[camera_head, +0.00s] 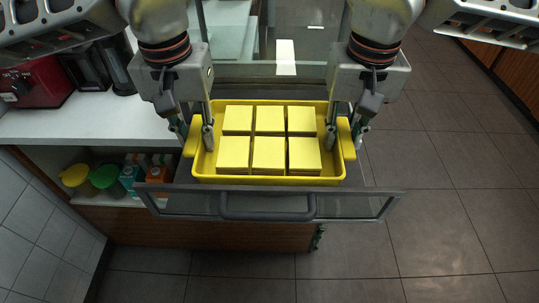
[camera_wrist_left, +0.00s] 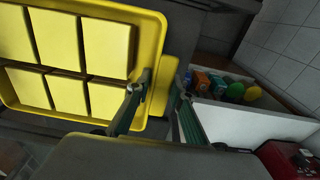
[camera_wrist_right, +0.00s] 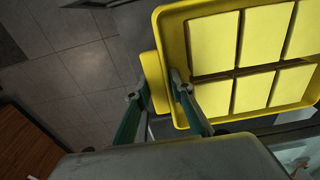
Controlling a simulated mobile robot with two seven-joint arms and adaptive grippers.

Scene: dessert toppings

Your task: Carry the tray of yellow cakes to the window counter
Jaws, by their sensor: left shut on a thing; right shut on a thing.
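The yellow tray (camera_head: 265,181) holds several yellow cakes (camera_head: 270,153) in two rows. My left gripper (camera_head: 193,137) is shut on the tray's left side. The left wrist view shows its fingers on either side of the tray wall (camera_wrist_left: 157,95). My right gripper (camera_head: 345,137) is shut on the tray's right side. The right wrist view shows its fingers at the other wall (camera_wrist_right: 172,60). Whether the tray touches what is below is hidden.
A white counter (camera_head: 70,125) stands at left with a red machine (camera_head: 38,84) and dark containers. A shelf below holds cartons (camera_head: 158,172) and a green bowl (camera_head: 104,178). A framed part with a handle (camera_head: 267,214) lies below the tray. Tiled floor (camera_head: 450,190) is clear at right.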

